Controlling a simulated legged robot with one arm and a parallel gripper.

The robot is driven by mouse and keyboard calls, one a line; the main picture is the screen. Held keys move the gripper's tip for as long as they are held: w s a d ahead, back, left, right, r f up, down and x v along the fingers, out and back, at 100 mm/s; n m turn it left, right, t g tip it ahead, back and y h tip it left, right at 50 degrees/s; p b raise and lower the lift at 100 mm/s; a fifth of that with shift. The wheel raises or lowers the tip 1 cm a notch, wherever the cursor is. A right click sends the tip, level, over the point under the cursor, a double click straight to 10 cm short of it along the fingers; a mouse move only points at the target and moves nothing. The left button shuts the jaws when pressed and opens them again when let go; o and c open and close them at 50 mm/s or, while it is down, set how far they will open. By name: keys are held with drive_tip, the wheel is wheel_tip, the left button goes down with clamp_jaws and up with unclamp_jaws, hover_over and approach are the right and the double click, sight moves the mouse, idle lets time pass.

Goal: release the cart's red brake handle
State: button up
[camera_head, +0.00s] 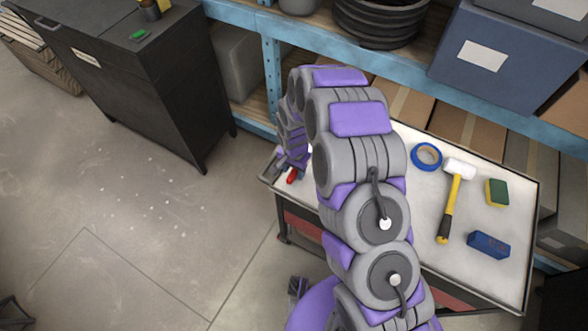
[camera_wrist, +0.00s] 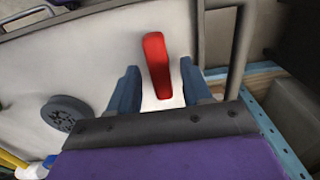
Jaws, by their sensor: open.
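The red brake handle (camera_wrist: 157,66) shows in the wrist view, a rounded red bar standing out over the cart's pale top. My gripper (camera_wrist: 160,80) is open, its two dark blue fingers apart on either side of the handle's lower part. I cannot tell whether either finger touches it. In the head view a small part of the red handle (camera_head: 292,176) shows at the cart's left end, beside my purple and grey arm. The cart (camera_head: 412,258) has a light top with a dark rim. My arm hides much of its left side.
A blue tape roll (camera_head: 427,156), a hammer (camera_head: 451,206), a sponge (camera_head: 497,192) and a blue box (camera_head: 489,245) lie on the cart. Blue shelving (camera_head: 270,75) stands behind. The floor to the left is open.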

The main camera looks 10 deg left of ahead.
drive_tip(key=shift+a, duration=0.1)
clamp_jaws()
idle(0.3)
drive_tip(key=shift+r+n, duration=0.1)
drive_tip(key=shift+n, duration=0.2)
drive_tip(key=n+p, duration=0.3)
drive_tip(key=shift+n, duration=0.3)
drive_tip(key=n+p, duration=0.1)
drive_tip(key=n, duration=0.3)
drive_tip(key=shift+n, duration=0.3)
drive_tip(key=n+p, duration=0.1)
drive_tip(key=n, duration=0.3)
drive_tip(key=shift+n, duration=2.5)
